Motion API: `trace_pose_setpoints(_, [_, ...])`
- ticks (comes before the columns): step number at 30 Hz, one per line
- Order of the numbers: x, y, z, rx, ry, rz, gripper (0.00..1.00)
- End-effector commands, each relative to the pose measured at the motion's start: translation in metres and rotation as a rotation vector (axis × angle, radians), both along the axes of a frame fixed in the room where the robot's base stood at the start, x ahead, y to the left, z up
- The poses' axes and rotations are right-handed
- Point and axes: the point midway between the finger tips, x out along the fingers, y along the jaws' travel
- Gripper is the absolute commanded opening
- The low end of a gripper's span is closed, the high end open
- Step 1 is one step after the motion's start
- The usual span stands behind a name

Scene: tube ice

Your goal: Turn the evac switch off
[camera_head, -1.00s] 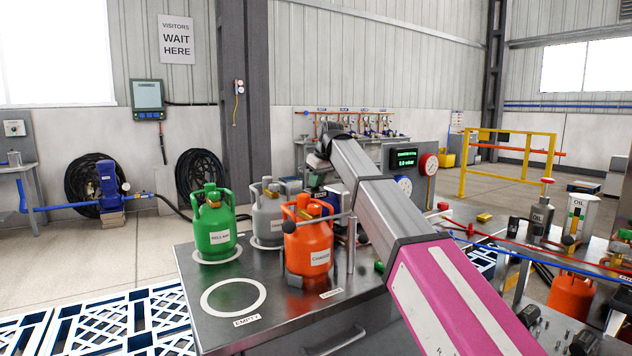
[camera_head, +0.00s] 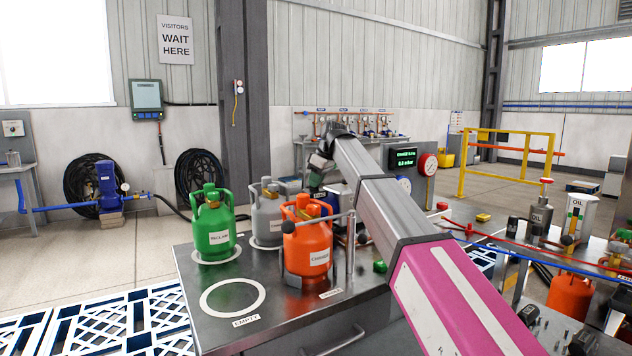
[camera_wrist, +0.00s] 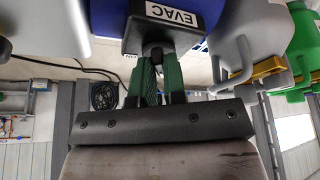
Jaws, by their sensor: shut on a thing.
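The evac switch (camera_wrist: 157,50) is a small dark knob or lever below the white EVAC label (camera_wrist: 172,15) on a dark box in the wrist view. Its exact position, on or off, cannot be told. My gripper (camera_wrist: 157,68) has its green-padded fingers on both sides of the switch, shut on it. In the head view my gripper (camera_head: 315,180) is small and dark, behind the orange cylinder and partly hidden by my arm. The switch itself cannot be made out there.
An orange cylinder (camera_head: 308,252), a green cylinder (camera_head: 214,232) and a grey cylinder (camera_head: 268,220) stand close by on the metal bench (camera_head: 275,312). A gauge panel (camera_head: 405,158) stands to the right. The bench's front left, around an empty white ring (camera_head: 233,298), is clear.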

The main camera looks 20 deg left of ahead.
Motion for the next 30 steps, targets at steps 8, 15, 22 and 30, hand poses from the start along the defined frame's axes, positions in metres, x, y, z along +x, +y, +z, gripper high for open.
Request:
trace_pose_setpoints(8, [-0.002,0.0,-0.003,-0.004,0.003,0.003,0.37])
trace_pose_setpoints(15, [-0.001,0.0,-0.001,-0.002,0.001,0.001,0.37])
trace_pose_setpoints(22, [-0.001,-0.009,0.023,0.0,0.0,0.001,0.37])
trace_pose_setpoints(30, [-0.004,-0.028,0.07,-0.001,0.0,0.002,0.37])
